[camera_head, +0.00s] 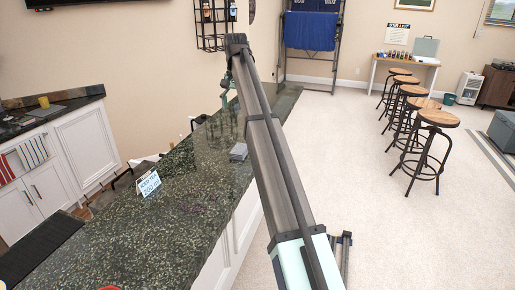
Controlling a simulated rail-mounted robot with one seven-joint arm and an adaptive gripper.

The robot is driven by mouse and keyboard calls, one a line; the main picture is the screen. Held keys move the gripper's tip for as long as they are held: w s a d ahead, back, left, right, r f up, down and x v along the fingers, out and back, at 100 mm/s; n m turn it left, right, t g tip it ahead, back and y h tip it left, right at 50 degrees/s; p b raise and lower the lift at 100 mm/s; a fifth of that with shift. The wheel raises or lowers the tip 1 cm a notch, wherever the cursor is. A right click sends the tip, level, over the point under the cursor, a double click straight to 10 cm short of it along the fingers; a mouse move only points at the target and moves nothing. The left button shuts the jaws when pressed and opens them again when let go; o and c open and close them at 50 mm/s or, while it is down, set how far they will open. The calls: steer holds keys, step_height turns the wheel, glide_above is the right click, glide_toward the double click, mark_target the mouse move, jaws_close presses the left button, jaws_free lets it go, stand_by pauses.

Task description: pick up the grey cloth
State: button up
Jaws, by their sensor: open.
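A small grey folded thing, which looks like the grey cloth (238,151), lies on the dark speckled counter (150,235), close to the left side of my arm. My gripper (224,93) is at the far end of my outstretched arm, small and pointing down over the far part of the counter. It is beyond the cloth and apart from it. It is open, and I see nothing held in it. My arm hides part of the counter's right edge.
A small white sign (149,184) stands on the counter left of the cloth. A black mat (40,248) lies at the near left. Several bar stools (438,118) stand at the right on open carpet. A black wire rack (215,25) hangs on the back wall.

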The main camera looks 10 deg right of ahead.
steer(key=p, duration=0.1)
glide_above(240, 148)
steer(key=f, duration=1.1)
steer(key=shift+s+a+f, duration=0.2)
steer(key=shift+s+a, duration=0.05)
steer(key=shift+w+d+f+p, duration=0.15)
steer(key=shift+f+p, duration=0.55)
steer(key=shift+f, duration=0.8)
steer(key=shift+d+f+p, duration=0.1)
steer(key=shift+f+p, duration=0.6)
steer(key=shift+f, duration=0.75)
steer(key=c, duration=1.2)
